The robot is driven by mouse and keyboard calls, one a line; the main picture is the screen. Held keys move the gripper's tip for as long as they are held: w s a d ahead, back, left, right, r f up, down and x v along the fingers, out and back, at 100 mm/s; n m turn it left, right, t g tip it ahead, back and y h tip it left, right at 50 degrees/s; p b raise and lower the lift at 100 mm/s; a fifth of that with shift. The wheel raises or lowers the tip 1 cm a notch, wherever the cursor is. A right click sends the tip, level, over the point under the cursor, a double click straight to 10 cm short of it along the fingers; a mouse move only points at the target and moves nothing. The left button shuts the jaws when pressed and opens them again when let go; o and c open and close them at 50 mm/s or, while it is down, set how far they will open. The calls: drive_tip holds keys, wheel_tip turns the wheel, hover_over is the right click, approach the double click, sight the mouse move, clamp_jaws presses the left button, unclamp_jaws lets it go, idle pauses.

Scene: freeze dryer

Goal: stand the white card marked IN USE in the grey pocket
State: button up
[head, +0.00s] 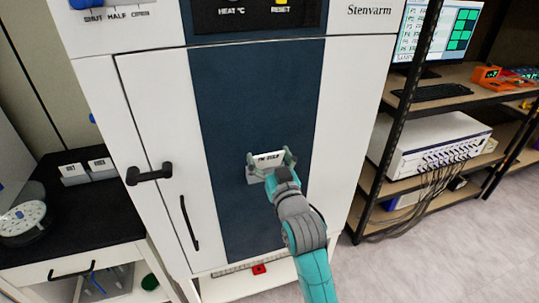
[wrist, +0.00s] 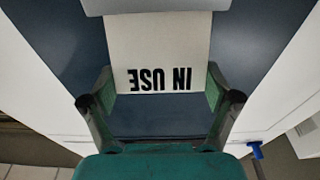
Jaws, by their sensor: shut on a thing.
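The white card marked IN USE (head: 268,158) is between the fingers of my gripper (head: 271,163), in front of the dark blue panel of the freeze dryer door. In the wrist view the card (wrist: 158,45) shows its black letters upside down, with a finger at each side edge. My gripper (wrist: 160,88) is shut on it. The grey pocket (wrist: 155,6) shows as a pale band at the top of the wrist view. The card's lower end passes out of sight behind its lip. I cannot tell how deep the card sits. In the head view my gripper largely hides the pocket.
The freeze dryer's white door has a black handle (head: 149,173) to the left of the card. A black-topped bench (head: 100,205) with two small white boxes stands at left. A shelf rack (head: 440,120) with instruments stands at right. Grey floor is clear at lower right.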

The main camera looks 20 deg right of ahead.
drive_tip(key=shift+w+f, duration=0.35)
drive_tip(key=shift+f, duration=0.35)
drive_tip(key=o, duration=1.2)
drive_tip(key=s+f, duration=0.1)
drive_tip(key=s, duration=0.5)
drive_tip(key=shift+s, duration=0.4)
idle(0.9)
drive_tip(key=shift+s, duration=0.1)
idle(0.5)
